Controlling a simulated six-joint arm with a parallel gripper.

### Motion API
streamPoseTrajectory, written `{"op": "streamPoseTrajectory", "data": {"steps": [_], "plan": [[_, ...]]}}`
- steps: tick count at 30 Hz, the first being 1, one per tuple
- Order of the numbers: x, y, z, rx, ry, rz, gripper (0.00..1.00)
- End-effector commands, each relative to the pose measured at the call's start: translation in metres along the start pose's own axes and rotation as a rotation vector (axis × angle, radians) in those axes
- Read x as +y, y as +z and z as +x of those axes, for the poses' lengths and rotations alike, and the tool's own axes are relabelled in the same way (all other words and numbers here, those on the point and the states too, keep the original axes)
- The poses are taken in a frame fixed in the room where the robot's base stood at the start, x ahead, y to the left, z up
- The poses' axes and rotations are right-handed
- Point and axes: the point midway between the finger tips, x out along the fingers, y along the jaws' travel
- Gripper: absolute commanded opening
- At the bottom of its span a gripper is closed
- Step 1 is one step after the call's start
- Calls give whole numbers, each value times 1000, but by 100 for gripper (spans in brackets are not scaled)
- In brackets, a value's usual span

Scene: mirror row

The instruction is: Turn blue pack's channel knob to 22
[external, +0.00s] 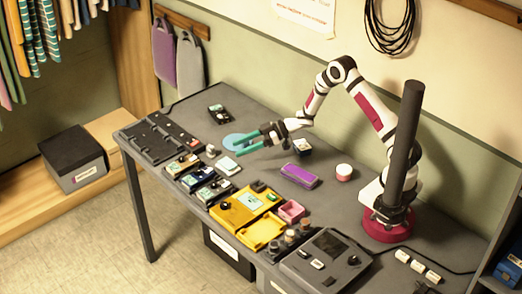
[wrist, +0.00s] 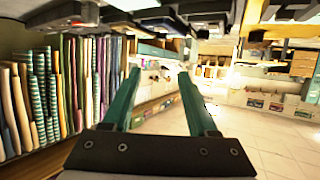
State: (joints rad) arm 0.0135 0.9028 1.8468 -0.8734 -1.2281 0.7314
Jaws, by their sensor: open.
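Several small packs with pale screens stand in a row on the grey table; the middle one (external: 199,177) looks dark bluish. My gripper (external: 237,146) has teal fingers, is open and empty, and hangs above the table behind the row, pointing left. In the wrist view its spread fingers (wrist: 159,74) have nothing between them.
A black pack (external: 218,114) stands at the back.

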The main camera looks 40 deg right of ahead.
Motion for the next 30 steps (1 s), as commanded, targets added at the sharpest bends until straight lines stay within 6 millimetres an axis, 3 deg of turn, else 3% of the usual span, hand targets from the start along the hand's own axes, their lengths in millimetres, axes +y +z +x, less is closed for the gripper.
{"op": "streamPoseTrajectory", "data": {"steps": [2,5,15,19,24,30], "plan": [[-10,6,-5,-28,41,17,59],[-12,10,4,-39,56,21,59],[-7,14,100,-37,51,19,59],[-6,15,128,-37,52,19,59],[-4,16,146,-37,53,20,59],[-3,15,150,-37,54,20,59]]}}
